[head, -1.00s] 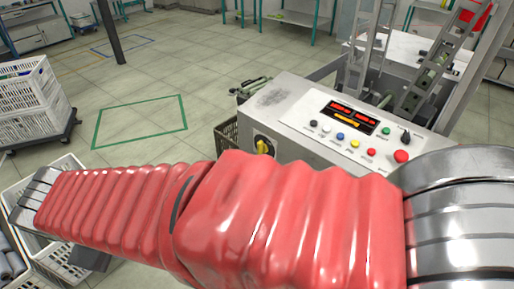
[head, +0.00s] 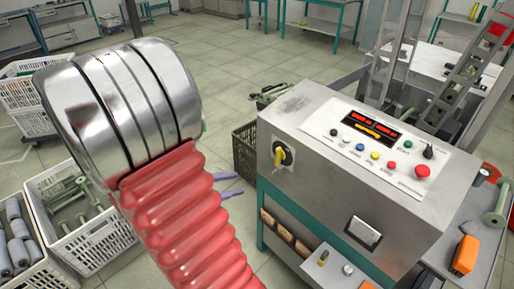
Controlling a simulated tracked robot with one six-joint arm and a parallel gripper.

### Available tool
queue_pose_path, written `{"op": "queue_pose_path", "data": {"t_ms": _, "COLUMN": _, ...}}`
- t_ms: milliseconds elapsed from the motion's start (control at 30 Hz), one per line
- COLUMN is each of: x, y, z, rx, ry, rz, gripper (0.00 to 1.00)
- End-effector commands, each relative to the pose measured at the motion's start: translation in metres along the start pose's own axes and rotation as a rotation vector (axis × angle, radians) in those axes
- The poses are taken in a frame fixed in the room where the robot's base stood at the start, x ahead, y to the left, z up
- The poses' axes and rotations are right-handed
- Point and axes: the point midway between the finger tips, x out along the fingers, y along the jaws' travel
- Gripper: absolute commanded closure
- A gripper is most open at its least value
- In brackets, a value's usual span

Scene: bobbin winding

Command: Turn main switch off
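The machine's grey control cabinet (head: 330,165) stands right of centre. On the left of its front is a rotary switch with a yellow handle (head: 278,157) on a dark round plate, which looks like the main switch. The handle looks roughly upright; its marks are too small to read. The red display is lit. My gripper (head: 238,184) shows only as two lavender fingertips behind my red-sleeved arm. They are apart, with nothing visible between them. They are left of and a little below the switch in the picture, not touching it. The rest of my gripper is hidden.
Coloured buttons and a red mushroom button (head: 422,172) sit on the sloping top panel. A dark crate (head: 245,152) stands left of the cabinet. White crates (head: 88,243) with bobbins are at lower left.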

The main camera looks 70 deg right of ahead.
Motion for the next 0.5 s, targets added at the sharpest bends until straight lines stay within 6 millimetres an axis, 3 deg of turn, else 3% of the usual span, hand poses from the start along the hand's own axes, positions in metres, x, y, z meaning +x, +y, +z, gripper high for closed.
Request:
{"op": "queue_pose_path", "data": {"t_ms": 300, "x": 0.053, "y": 0.026, "z": -0.016, "rx": -0.250, "ry": -0.210, "rz": 0.129, "gripper": 0.69}}
{"op": "queue_pose_path", "data": {"t_ms": 500, "x": 0.077, "y": 0.037, "z": -0.033, "rx": -0.376, "ry": -0.288, "rz": 0.206, "gripper": 0.69}}
